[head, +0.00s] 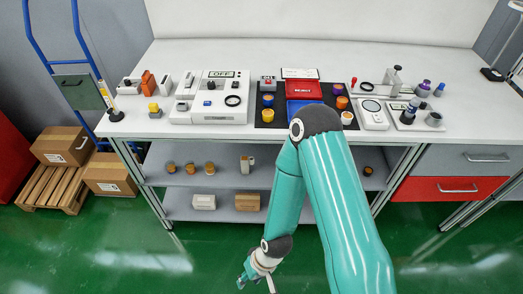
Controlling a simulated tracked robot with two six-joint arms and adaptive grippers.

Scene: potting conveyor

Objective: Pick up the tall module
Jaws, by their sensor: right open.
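No part is clearly marked as the tall module. Upright blocks stand at the left of the worktop: an orange one (148,83), a white one (166,86) and another pale one (188,81). A pale upright block (247,163) also stands on the shelf under the worktop. I cannot tell which of these is the tall module. My right gripper (257,284) hangs low in front of the bench, over the green floor, below the shelves. Its fingers are apart and empty, and it is well away from all these blocks. My left gripper is out of view.
The white worktop (230,55) holds a control box (216,113), a dark mat with red (304,88) and blue trays, and several small caps. The upper shelf (225,177) carries several round orange-topped parts. Cartons (62,146) and a blue hand truck stand left. Floor before the bench is clear.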

